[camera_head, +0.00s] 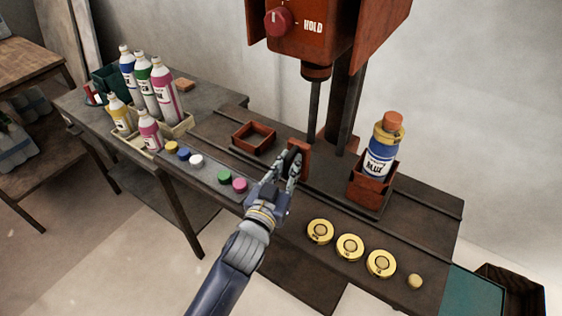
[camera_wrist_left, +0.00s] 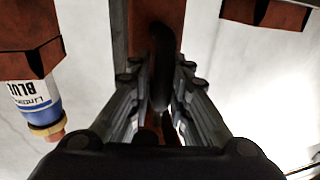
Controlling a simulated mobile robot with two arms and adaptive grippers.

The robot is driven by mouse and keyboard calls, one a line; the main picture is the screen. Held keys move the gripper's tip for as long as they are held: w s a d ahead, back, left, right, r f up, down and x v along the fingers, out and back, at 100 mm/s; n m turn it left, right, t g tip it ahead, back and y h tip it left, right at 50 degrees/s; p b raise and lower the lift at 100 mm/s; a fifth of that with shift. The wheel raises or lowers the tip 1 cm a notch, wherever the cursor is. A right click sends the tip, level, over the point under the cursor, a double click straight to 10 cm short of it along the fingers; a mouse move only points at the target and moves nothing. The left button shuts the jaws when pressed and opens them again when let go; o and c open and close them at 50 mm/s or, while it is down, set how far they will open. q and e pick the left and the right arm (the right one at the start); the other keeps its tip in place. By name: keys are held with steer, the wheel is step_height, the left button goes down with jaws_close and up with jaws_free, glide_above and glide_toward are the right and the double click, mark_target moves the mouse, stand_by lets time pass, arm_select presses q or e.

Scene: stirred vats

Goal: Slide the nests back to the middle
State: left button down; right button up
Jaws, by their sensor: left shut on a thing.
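Two red nests sit on the dark rails of the bench. The empty nest (camera_head: 254,138) is left of the press column, and its red edge shows at the top right of the left wrist view (camera_wrist_left: 268,13). The other nest (camera_head: 371,188) is right of the column and holds an upright blue-labelled bottle (camera_head: 382,150). That bottle appears inverted in the left wrist view (camera_wrist_left: 40,102). My left gripper (camera_head: 289,168) is between the nests, shut on a dark handle (camera_wrist_left: 161,70) in front of an upright red block (camera_head: 300,158). My right gripper is not in view.
The press head (camera_head: 330,35) with a red knob (camera_head: 279,21) hangs above the rails. Several yellow discs (camera_head: 350,246) lie at the front right. Coloured caps (camera_head: 224,176) lie at the front left. Bottles (camera_head: 140,83) stand in a tray at the far left.

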arm_select(q)
steer(key=shift+r, duration=0.15)
steer(key=c, duration=1.6)
jaws_free()
steer(key=shift+s, duration=0.2)
steer(key=v, duration=1.1)
steer(key=shift+s+a, duration=0.25)
steer(key=shift+s, duration=0.05)
